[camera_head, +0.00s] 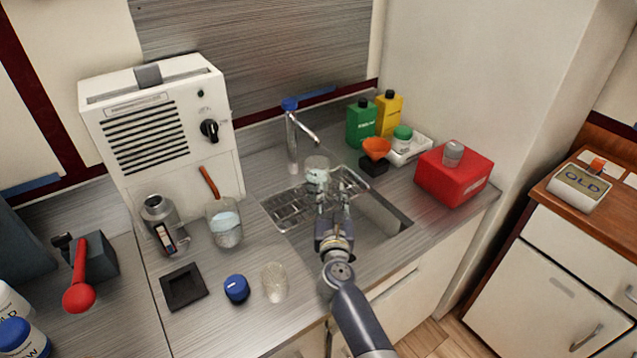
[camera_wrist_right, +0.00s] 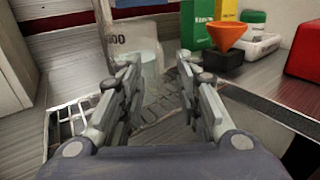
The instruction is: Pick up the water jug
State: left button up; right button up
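A clear jug (camera_head: 317,172) stands at the sink under the tap. In the right wrist view the jug (camera_wrist_right: 148,62) is translucent, with a "500" mark and pale water low inside. My right gripper (camera_head: 334,196) is open and empty in front of it, on the near side. In the right wrist view my right gripper (camera_wrist_right: 158,72) has its fingers spread; the left finger overlaps the jug's lower left. I cannot tell whether they touch. A second clear vessel with water (camera_head: 224,224) stands on the counter to the left. My left gripper is not in view.
The tap (camera_head: 292,140) rises behind the jug. Green (camera_head: 361,124) and yellow (camera_head: 388,113) bottles, an orange funnel (camera_head: 376,148) and a red box (camera_head: 453,176) stand right. A blue cap (camera_head: 236,289) and clear cup (camera_head: 274,282) are near the front edge.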

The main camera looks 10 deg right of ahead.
jog(key=shift+w+d, duration=0.2)
jog(key=shift+w, duration=0.5)
jog(key=shift+s, duration=0.1)
jog(key=shift+c, duration=0.8)
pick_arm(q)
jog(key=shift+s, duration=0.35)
pick_arm(e)
grip_shut()
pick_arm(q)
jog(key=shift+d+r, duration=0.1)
pick_arm(e)
jog(key=shift+r, duration=0.2)
jog(key=shift+r+p, duration=0.95)
jog(key=shift+r, duration=0.8)
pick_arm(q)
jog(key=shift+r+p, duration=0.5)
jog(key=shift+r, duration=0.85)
pick_arm(e)
send_near(332, 183)
jog(key=s+d+r, duration=0.2)
jog(key=s+d, duration=0.4)
jog(key=d, duration=0.2)
